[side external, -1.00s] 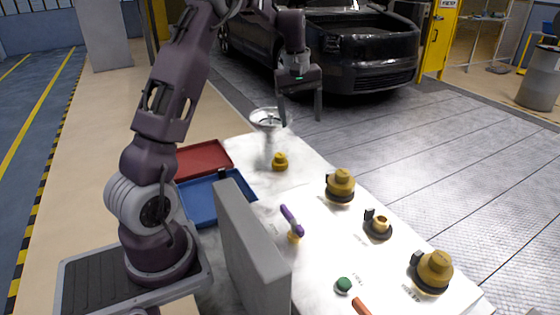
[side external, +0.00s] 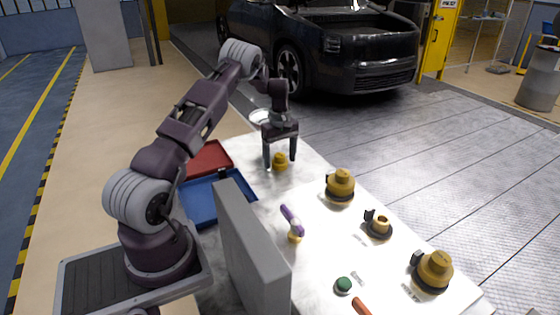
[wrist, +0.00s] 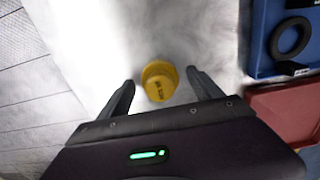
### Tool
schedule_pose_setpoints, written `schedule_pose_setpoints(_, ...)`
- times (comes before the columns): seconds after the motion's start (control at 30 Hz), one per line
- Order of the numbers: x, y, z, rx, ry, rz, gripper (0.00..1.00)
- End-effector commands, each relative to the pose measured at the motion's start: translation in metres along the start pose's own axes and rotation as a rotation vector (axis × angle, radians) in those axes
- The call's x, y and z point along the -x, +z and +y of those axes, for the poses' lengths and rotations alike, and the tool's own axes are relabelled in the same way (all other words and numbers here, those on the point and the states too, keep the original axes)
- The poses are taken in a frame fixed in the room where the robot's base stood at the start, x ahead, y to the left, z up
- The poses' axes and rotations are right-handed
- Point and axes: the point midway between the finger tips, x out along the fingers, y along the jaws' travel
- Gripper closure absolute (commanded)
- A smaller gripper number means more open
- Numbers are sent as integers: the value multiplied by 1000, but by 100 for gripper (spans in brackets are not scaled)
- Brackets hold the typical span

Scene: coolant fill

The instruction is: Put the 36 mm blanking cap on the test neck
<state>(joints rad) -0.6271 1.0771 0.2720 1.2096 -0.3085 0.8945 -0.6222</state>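A small yellow cap (side external: 280,161) with a wider lower rim stands on the white table top. It also shows in the wrist view (wrist: 158,82) with dark lettering too small to read surely. My gripper (side external: 280,164) is open and points down over it, one finger on each side. In the wrist view my gripper (wrist: 160,79) has the cap between its fingertips, with a gap on both sides. Three yellow neck-like fittings with black parts stand to the right: a rear one (side external: 340,184), a smaller middle one (side external: 379,225) and a front one (side external: 434,269). I cannot tell which is the test neck.
A grey upright panel (side external: 250,245) stands near my base. A blue tray (side external: 212,200) and a red tray (side external: 207,158) lie left of the cap.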

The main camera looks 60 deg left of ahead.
Motion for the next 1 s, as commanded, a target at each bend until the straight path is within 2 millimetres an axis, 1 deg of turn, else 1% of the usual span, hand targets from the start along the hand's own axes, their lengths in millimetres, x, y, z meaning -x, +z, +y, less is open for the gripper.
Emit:
schedule_pose_setpoints(0.03,0,0,0,0,0,0,35)
schedule_pose_setpoints(0.17,0,0,0,0,0,0,60)
schedule_pose_setpoints(0.2,0,0,0,-1,0,0,68)
schedule_pose_setpoints(0.27,0,0,0,-1,0,0,80)
schedule_pose_setpoints(0.3,0,0,0,-1,0,0,88)
schedule_pose_setpoints(0.33,0,0,0,-1,0,0,90)
schedule_pose_setpoints(0.5,1,0,0,-1,0,0,90)
schedule_pose_setpoints(0.57,5,0,0,-1,1,2,90)
schedule_pose_setpoints(0.67,24,-1,1,-1,4,4,90)
schedule_pose_setpoints(0.8,62,-1,1,-1,3,4,90)
schedule_pose_setpoints(1.0,102,-1,1,-1,3,3,90)
